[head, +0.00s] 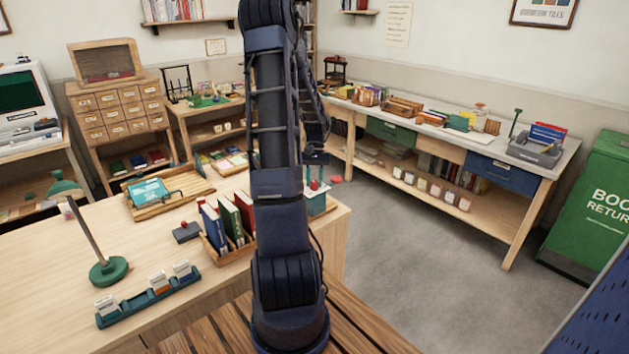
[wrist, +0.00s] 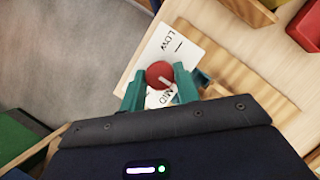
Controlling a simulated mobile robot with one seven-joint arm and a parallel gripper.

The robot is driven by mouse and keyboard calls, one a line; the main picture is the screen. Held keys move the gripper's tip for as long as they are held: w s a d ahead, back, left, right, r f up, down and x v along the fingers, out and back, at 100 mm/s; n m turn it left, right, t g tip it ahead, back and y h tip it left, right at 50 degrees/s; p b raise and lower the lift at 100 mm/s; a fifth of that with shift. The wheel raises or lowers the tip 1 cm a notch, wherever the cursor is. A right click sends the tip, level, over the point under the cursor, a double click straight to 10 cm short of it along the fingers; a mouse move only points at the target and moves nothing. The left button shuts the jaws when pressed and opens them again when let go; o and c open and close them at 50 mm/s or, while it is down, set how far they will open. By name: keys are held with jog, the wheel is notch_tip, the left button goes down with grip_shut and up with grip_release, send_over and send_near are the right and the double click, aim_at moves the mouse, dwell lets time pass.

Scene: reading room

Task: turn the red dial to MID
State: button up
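The red dial (wrist: 155,72) is round with a pale pointer mark, on a white plate (wrist: 186,52) lettered LOW and MID, in the wrist view. The pointer slants toward the lower right, between the two words. My gripper (wrist: 160,82) has its teal fingers apart, one on each side of the dial, with narrow gaps seeming to show. Part of the plate below MID is hidden by my gripper. In the head view the dial (head: 314,185) is a small red spot at the desk's right end, under my gripper (head: 316,162), partly hidden by my arm.
Upright books in a wooden holder (head: 213,250) stand left of my arm on the desk (head: 60,300). A card rack (head: 150,306) and a green-based stand (head: 108,270) are further left. A long workbench (head: 545,165) runs along the right wall, with clear grey floor before it.

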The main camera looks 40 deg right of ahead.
jog(key=o, duration=0.3)
jog(key=shift+o, duration=0.2)
jog(key=v, duration=1)
jog(key=shift+r, duration=0.4)
jog(key=shift+w+d, duration=0.1)
jog(key=shift+w, duration=0.05)
